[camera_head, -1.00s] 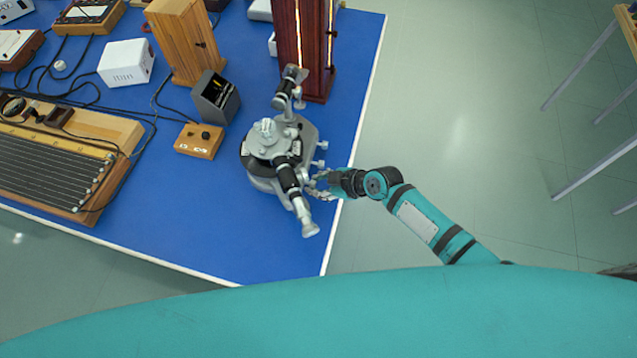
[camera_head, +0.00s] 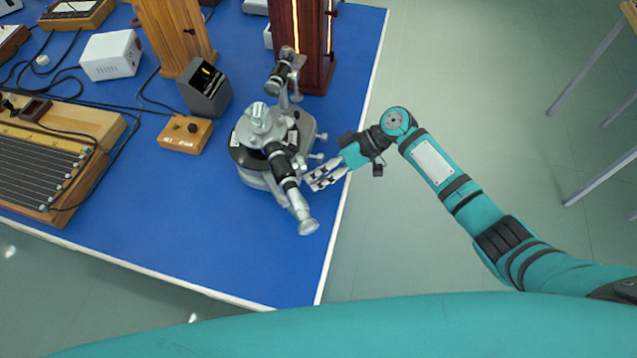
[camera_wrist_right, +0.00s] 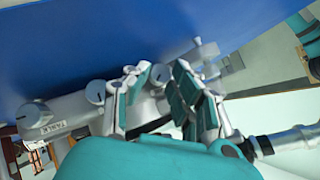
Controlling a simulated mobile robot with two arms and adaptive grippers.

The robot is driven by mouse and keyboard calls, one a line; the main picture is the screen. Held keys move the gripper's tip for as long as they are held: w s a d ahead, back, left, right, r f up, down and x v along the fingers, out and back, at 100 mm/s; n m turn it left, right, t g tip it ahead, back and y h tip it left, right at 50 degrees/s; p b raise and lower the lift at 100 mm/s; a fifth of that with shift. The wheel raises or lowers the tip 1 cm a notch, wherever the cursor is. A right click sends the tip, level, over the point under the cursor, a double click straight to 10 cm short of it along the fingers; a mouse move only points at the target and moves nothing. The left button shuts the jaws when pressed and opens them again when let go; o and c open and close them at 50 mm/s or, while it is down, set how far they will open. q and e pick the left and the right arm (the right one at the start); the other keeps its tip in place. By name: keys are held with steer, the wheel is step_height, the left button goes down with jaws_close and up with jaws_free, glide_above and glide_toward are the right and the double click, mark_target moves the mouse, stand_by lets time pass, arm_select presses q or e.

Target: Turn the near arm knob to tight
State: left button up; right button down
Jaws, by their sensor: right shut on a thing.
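The grey spectrometer (camera_head: 262,126) stands on the blue bench top near its right edge, with its near black-and-silver telescope arm (camera_head: 284,178) pointing toward me. My right gripper (camera_head: 312,178) is at the right side of this arm, low by the instrument's base. In the right wrist view my right gripper (camera_wrist_right: 160,88) has its fingers closed in around a small round knob (camera_wrist_right: 160,75), which fits the near arm knob. The fingers partly hide it, and its setting cannot be read. My left gripper is not in view.
Other spectrometer knobs (camera_head: 318,156) stick out close to my fingers. A dark red wooden lamp housing (camera_head: 300,45) stands behind, and a small grey display box (camera_head: 207,92) and wooden switch box (camera_head: 185,135) stand to the left.

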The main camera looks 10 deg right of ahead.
steer(key=m+g+b, duration=0.1)
steer(key=b, duration=0.1)
steer(key=g+y+b, duration=0.1)
steer(key=b, duration=0.1)
steer(key=f+m+g+y+b, duration=0.1)
steer(key=b, duration=0.1)
steer(key=shift+w+m, duration=0.3)
steer(key=shift+d+m+g+y+b, duration=0.1)
steer(key=shift+m+g+y+b, duration=0.9)
steer(key=shift+b, duration=0.6)
steer(key=c, duration=1.1)
jaws_free()
steer(key=shift+c, duration=0.2)
